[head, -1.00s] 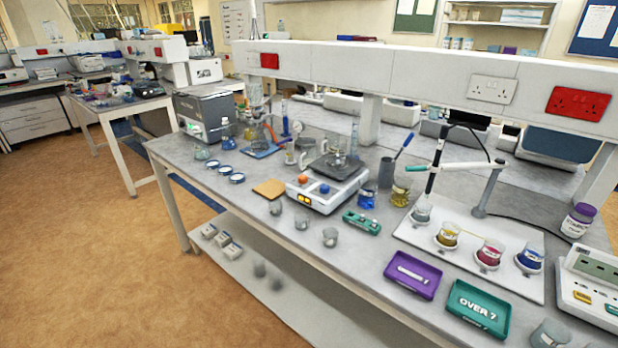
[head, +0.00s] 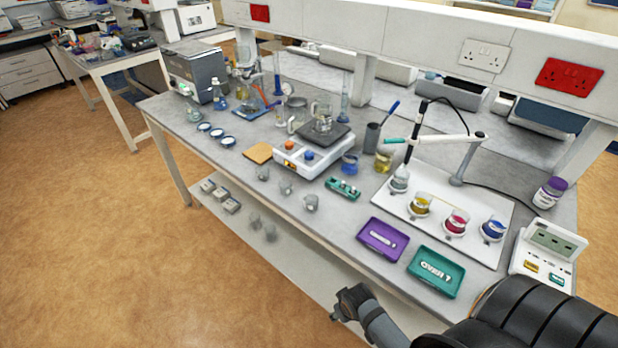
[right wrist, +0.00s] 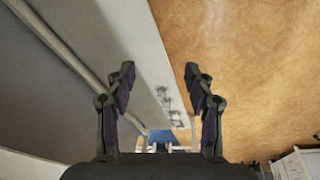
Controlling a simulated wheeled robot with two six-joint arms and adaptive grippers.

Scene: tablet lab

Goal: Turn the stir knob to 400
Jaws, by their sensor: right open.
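The hotplate stirrer (head: 303,158) stands on the bench, a white unit with a dark top plate and a glass beaker (head: 322,117) on it. Its front has an orange knob (head: 290,145) and a blue knob (head: 309,155); their markings are too small to read. My right gripper (head: 347,302) is in front of the bench's near edge, well short of the stirrer, touching nothing. In the right wrist view the right gripper (right wrist: 160,82) is open and empty, with bench edge and floor beyond. My left gripper is not in view.
Small empty beakers (head: 286,187) and a green rack (head: 343,188) stand before the stirrer. Purple (head: 383,239) and teal (head: 436,271) trays lie near the front edge. A white board (head: 480,246) holds coloured beakers at right. An orange-tan pad (head: 259,153) lies left of the stirrer.

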